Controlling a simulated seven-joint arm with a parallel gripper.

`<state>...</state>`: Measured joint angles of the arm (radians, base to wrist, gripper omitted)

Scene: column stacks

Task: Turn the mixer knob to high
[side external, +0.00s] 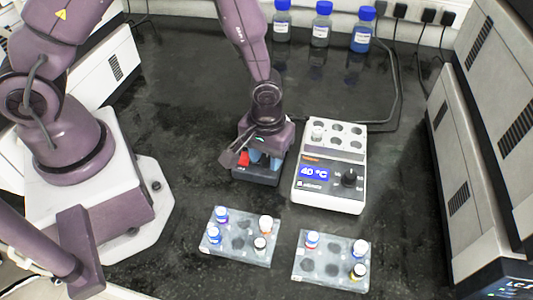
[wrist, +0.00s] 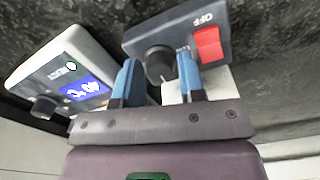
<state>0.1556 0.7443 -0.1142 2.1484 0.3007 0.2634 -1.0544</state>
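The mixer is a small dark box (wrist: 225,72) with a red switch (wrist: 207,44) marked OFF and a round black knob (wrist: 158,61). In the side external view the mixer (side external: 255,178) is partly hidden under my gripper (side external: 264,160), with its red switch (side external: 243,160) showing at the left. In the wrist view my gripper (wrist: 157,58) has its two blue fingers apart, one on each side of the knob. I cannot tell whether the fingers touch it. The knob's setting cannot be read, and the knob is hidden in the side view.
A white heating block (side external: 330,150) stands close at the right, its display reading 40 °C and its own black knob (side external: 349,177) on the front. Two vial racks (side external: 236,252) (side external: 330,276) lie in front. Blue-capped bottles (side external: 321,28) stand at the back.

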